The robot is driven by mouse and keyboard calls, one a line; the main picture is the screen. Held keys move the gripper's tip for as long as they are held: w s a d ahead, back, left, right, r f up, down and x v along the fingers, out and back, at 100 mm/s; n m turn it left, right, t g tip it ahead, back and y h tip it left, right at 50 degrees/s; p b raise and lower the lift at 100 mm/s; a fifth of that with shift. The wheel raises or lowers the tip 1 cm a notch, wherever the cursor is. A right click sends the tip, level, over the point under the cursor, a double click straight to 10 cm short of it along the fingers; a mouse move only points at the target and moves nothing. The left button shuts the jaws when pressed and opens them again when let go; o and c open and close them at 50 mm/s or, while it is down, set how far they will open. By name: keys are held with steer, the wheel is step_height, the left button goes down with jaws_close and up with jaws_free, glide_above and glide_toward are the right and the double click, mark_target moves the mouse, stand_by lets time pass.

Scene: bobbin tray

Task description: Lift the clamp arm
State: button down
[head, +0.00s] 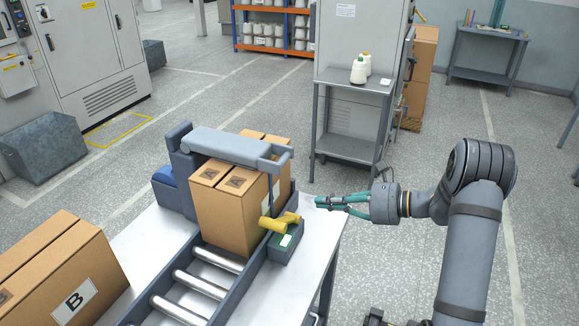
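The grey clamp arm (225,146) is a long bar lying roughly level across the top of brown cardboard boxes (225,210). Its left end joins a dark grey upright (182,165), and its right end has a grey bracket. A thin rod runs down from the bracket toward a yellow handle (278,221) beside the boxes. My gripper (318,202), with teal fingers, comes in from the right and points left. Its tips are a short way right of the yellow handle and look apart from it and from the clamp arm.
A roller conveyor (194,283) runs on the white table (318,226). A small dark green box (286,242) sits below the yellow handle. A large box marked B (60,275) stands at lower left. A grey stand (350,148) with bobbins is behind my gripper.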

steer(key=shift+m+t+y, duration=0.6)
steer(key=r, duration=0.4)
steer(key=shift+w+a, duration=0.25)
steer(key=shift+w, duration=0.05)
